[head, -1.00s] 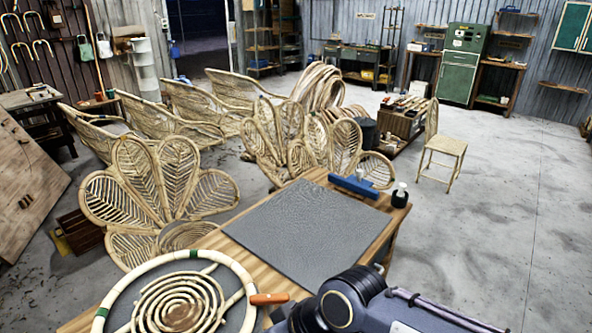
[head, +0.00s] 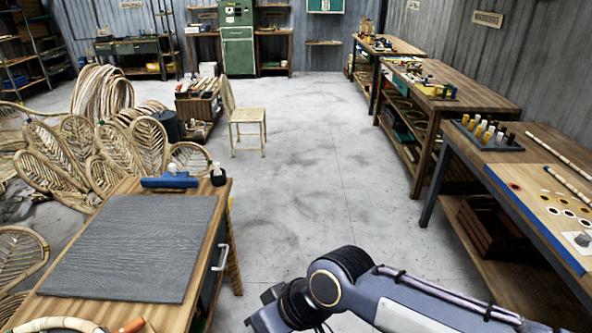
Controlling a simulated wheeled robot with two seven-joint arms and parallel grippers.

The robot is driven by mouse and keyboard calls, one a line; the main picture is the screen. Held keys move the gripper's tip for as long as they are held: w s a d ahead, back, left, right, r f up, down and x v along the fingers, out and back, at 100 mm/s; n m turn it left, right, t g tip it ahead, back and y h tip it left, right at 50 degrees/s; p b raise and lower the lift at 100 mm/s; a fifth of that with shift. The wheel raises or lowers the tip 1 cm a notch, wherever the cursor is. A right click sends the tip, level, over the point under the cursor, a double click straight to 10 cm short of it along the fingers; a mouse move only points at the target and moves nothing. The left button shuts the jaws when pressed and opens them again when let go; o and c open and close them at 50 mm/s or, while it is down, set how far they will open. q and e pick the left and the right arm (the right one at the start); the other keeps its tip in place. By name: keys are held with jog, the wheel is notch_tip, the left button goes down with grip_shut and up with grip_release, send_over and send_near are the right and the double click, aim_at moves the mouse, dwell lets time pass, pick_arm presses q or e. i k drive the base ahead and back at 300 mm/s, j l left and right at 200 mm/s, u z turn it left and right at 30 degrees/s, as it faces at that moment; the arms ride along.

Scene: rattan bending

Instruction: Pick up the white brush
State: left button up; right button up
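I cannot pick out a white brush with certainty. On the near right workbench (head: 560,150), a dark rack (head: 510,147) holds several small upright pieces with yellow, white and dark tops, too small to name surely. Part of my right arm (head: 330,285) crosses the bottom middle, but its gripper is not visible. My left arm and gripper are not in view.
A wooden table (head: 60,312) with a grey mat (head: 130,245), a blue tool (head: 170,181) and a dark bottle (head: 218,175) stands at the left. A rattan chair (head: 247,115) stands farther back. The middle floor is clear. More workbenches (head: 455,95) line the right.

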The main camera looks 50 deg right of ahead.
aim_at(216, 165)
jog(key=z, duration=1.05)
jog(key=u, duration=1.25)
jog(key=z, duration=1.9)
jog(key=i, duration=1.5)
jog(key=i+l+u, duration=0.1)
jog(key=i, duration=0.4)
jog(key=i+l+u, duration=0.1)
jog(key=i, duration=0.4)
jog(key=i+l+u, duration=0.1)
jog(key=i, duration=0.4)
jog(key=i+l+u, duration=0.1)
jog(key=i+l, duration=0.15)
jog(key=i, duration=0.25)
